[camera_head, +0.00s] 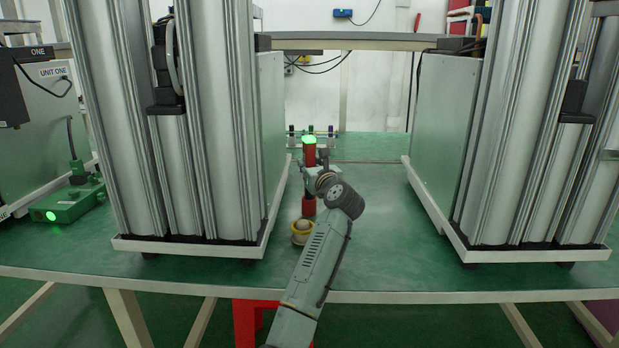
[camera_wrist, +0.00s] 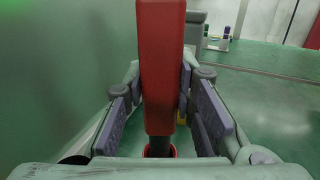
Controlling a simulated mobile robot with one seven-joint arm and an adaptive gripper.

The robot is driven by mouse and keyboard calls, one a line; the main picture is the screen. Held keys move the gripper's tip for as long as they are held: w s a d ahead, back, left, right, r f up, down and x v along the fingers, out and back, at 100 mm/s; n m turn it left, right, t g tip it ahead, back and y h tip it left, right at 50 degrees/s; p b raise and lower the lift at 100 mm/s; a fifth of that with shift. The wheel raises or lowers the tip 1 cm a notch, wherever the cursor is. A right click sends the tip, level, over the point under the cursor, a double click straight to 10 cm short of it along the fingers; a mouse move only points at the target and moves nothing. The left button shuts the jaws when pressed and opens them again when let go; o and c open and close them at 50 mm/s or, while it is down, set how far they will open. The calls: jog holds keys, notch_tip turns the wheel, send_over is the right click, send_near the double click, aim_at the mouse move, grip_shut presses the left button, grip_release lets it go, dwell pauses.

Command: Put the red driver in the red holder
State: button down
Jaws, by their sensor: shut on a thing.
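The red driver (camera_head: 310,157) stands upright between the two silver column units, with a bright green glow at its top. My gripper (camera_head: 313,180) is shut on it. In the wrist view the driver (camera_wrist: 161,60) runs down between the finger pads of my gripper (camera_wrist: 164,90). Its dark shaft (camera_wrist: 160,147) points down at a red rim, which looks like the red holder (camera_wrist: 174,151). In the head view the red holder (camera_head: 309,207) shows directly below my gripper. The wrist partly hides the join, so I cannot tell how deep the shaft sits.
Silver column units stand at left (camera_head: 222,120) and right (camera_head: 500,130). A yellow cup-like thing (camera_head: 302,238) stands in front of the holder. A small rack (camera_head: 325,137) with coloured items is behind. A green device (camera_head: 70,203) sits far left. The green bench (camera_head: 375,215) is clear to the right.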

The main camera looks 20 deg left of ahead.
jog(key=shift+f, duration=1.5)
jog(key=shift+f, duration=0.2)
jog(key=c, duration=1.3)
grip_release()
jog(key=shift+c, duration=0.2)
jog(key=shift+r, duration=0.15)
jog(key=b+v, duration=0.1)
jog(key=v, duration=1.1)
